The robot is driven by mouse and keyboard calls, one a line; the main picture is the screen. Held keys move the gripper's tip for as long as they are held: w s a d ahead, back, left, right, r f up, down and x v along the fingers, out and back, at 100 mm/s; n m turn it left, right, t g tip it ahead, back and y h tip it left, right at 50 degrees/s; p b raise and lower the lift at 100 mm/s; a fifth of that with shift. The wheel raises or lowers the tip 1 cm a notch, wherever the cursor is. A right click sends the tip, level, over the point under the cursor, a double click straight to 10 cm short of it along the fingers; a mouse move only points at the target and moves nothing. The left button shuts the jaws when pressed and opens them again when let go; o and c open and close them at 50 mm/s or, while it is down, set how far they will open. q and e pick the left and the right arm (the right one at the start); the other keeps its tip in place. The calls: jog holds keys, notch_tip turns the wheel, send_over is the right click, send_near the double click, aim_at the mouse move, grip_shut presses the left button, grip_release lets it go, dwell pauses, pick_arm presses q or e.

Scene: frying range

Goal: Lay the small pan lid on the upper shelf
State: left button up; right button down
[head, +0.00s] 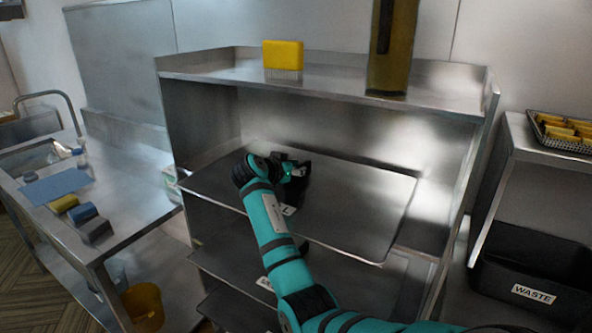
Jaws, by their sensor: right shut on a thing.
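My right gripper (297,172) is at the end of the teal arm that comes in from the lower right. It is over the middle level of the steel shelf unit, above a dark flat sheet or tray (350,205). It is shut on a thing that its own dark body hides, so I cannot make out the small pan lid. The top shelf (335,82) of the unit is above and behind the gripper. My left gripper is not in view.
A yellow block-like object (283,56) and a tall brown-yellow container (392,45) stand on the top shelf, with bare metal between them. A steel counter (125,215) with cloths and sponges is at left. A black waste bin (530,275) is at right.

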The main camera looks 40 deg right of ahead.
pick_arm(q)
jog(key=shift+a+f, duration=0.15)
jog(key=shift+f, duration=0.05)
pick_arm(e)
jog(key=shift+d+f, duration=0.1)
jog(key=shift+f, duration=0.1)
pick_arm(q)
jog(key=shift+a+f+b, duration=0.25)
jog(key=shift+b, duration=0.15)
pick_arm(e)
jog(key=shift+s+f, duration=0.1)
jog(key=shift+f, duration=0.3)
jog(key=c, duration=1.1)
grip_release()
jog(key=shift+c, duration=0.2)
jog(key=shift+o, duration=0.9)
jog(key=shift+f, duration=0.1)
jog(key=shift+r, duration=0.2)
jog(key=shift+r+p, duration=2.1)
jog(key=shift+r, duration=1.4)
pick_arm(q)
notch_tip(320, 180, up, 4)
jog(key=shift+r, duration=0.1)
